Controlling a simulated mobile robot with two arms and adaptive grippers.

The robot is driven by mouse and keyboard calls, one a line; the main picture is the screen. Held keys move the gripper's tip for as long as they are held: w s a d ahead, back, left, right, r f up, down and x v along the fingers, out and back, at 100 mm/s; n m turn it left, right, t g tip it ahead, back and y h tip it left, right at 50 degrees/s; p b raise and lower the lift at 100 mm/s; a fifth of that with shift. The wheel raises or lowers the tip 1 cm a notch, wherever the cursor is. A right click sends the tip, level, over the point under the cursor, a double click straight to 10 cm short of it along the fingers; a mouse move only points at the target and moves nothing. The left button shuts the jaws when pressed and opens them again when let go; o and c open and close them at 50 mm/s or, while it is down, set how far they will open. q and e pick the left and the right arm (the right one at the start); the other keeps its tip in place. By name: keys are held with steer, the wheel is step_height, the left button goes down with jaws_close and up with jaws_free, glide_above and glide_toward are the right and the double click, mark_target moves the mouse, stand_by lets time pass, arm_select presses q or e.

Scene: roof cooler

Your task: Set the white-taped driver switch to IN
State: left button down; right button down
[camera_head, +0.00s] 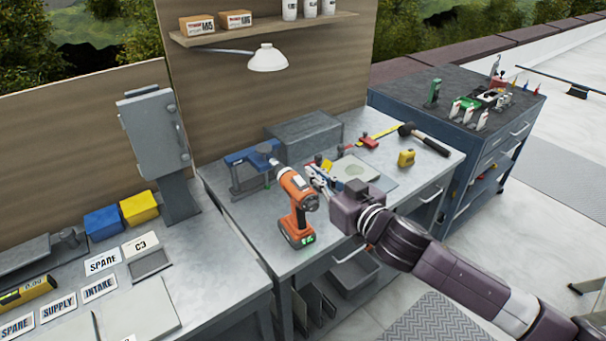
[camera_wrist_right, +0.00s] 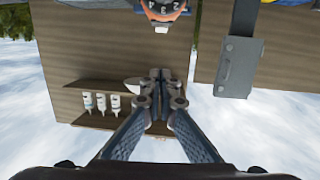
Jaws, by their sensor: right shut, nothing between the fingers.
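The driver (camera_head: 297,205) is orange and black and stands upright on its battery near the front edge of the grey bench. A pale patch shows on its upper body; the switch and its setting are too small to make out. My right gripper (camera_head: 318,178) is just right of the driver's upper body, behind it in part, and looks apart from it. In the right wrist view my right gripper (camera_wrist_right: 160,76) is shut and empty, and the driver's numbered dark ring and orange body (camera_wrist_right: 165,10) show at the top edge. My left gripper is out of view.
A grey switch box (camera_head: 150,130) and labelled plates (camera_head: 103,262) are at left. Bare bench lies left of the driver.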

mark_target(302, 184)
steer(key=p+x, duration=0.1)
steer(key=x, duration=0.3)
steer(key=shift+w+a+r, duration=0.1)
steer(key=shift+w, duration=0.05)
steer(key=f, duration=0.1)
steer(key=w+f, duration=0.1)
steer(key=f, duration=0.1)
steer(key=shift+a+f+p, duration=0.15)
steer(key=shift+a+p, duration=0.05)
steer(key=shift+p, duration=0.1)
steer(key=shift+f, duration=0.5)
steer(key=shift+f, duration=0.1)
steer(key=shift+a+f, duration=0.1)
steer(key=shift+f, duration=0.05)
